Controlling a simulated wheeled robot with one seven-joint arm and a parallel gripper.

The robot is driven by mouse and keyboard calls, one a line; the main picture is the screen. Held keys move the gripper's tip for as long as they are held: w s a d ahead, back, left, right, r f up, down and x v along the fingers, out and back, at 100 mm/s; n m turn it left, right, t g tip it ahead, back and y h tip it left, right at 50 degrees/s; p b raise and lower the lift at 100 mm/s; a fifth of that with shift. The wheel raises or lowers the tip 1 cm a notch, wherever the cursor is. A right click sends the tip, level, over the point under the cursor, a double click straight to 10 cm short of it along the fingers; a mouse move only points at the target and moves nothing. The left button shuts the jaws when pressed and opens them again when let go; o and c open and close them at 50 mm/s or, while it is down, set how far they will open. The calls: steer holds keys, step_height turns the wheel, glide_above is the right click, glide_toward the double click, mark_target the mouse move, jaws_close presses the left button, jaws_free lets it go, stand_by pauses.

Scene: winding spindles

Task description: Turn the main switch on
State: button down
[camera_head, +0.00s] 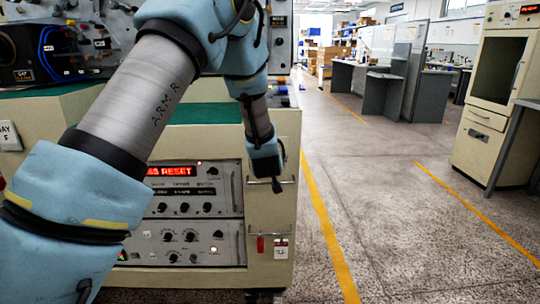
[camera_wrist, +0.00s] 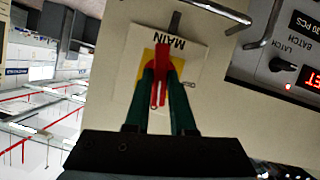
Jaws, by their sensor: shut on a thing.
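The main switch shows in the wrist view as a red handle (camera_wrist: 161,62) on a yellow square (camera_wrist: 149,60), set on a pale plate (camera_wrist: 128,82) lettered MAIN. My gripper (camera_wrist: 163,75) has its two dark green fingers on either side of the red handle, shut on it. The handle lies lengthwise between the fingers, and its lower part shows between them. In the head view my gripper (camera_head: 276,184) is at the right end of the cream console's front. The switch cannot be made out there, behind the gripper.
A metal bar handle (camera_wrist: 208,10) is just beyond the switch plate. The console (camera_head: 268,215) carries a red lit display (camera_head: 172,171) and several knobs left of my gripper. A red tag (camera_head: 261,244) hangs below. The floor (camera_head: 390,200) to the right is open.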

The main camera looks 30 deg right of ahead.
steer(key=shift+d+m+y+p, duration=0.1)
steer(key=shift+m+y+p, duration=0.55)
steer(key=shift+m, duration=0.15)
steer(key=c, duration=0.8)
jaws_free()
steer(key=shift+o, duration=0.2)
steer(key=shift+t, duration=0.3)
steer(key=b+v, duration=0.1)
steer(key=v, duration=1)
steer(key=shift+w, duration=0.1)
